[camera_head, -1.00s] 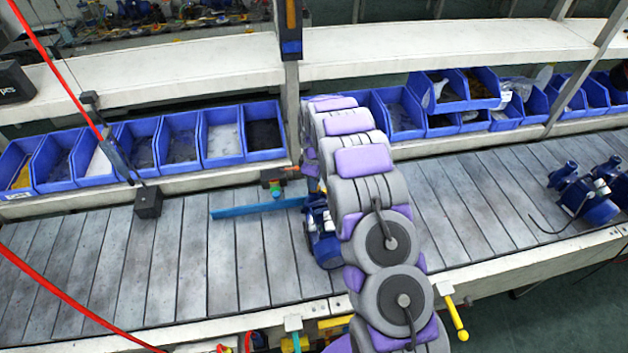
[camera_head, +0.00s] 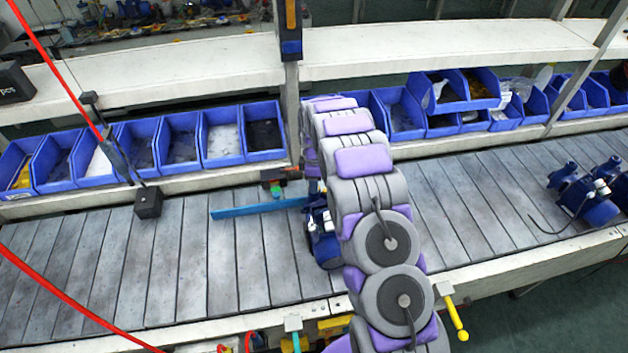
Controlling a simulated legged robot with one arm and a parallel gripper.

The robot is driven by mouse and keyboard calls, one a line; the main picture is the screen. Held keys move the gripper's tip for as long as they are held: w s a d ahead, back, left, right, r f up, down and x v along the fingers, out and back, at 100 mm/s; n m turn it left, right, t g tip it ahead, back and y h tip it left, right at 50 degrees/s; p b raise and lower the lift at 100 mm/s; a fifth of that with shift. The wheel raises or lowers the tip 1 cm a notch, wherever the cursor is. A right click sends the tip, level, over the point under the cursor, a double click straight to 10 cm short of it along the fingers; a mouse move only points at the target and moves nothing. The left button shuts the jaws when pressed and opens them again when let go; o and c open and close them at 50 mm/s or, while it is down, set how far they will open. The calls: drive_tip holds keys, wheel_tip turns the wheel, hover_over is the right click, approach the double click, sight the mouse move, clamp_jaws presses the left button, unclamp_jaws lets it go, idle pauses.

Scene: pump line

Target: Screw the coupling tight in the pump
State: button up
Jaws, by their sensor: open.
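A dark blue pump (camera_head: 322,235) stands on the slatted conveyor, just left of my arm. My arm covers its right side. I cannot make out the coupling; it is hidden behind my arm or too small to tell. My grey and purple arm reaches from the bottom of the view up over the conveyor and bends down near the pump. My gripper is hidden behind the arm links, so its fingertips and its contact with anything do not show.
A flat blue bar (camera_head: 258,208) reaches across the conveyor (camera_head: 190,260) left of the pump. A small green and orange fitting (camera_head: 274,187) sits at the far edge. More blue pumps (camera_head: 588,195) stand at the right. Blue bins (camera_head: 222,135) line the back. A red hose (camera_head: 70,300) hangs at left.

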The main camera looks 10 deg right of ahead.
drive_tip(key=shift+n, duration=0.4)
drive_tip(key=n, duration=0.3)
idle(0.3)
drive_tip(key=shift+n, duration=1.7)
drive_tip(key=shift+n, duration=1.7)
drive_tip(key=shift+c, duration=0.4)
clamp_jaws()
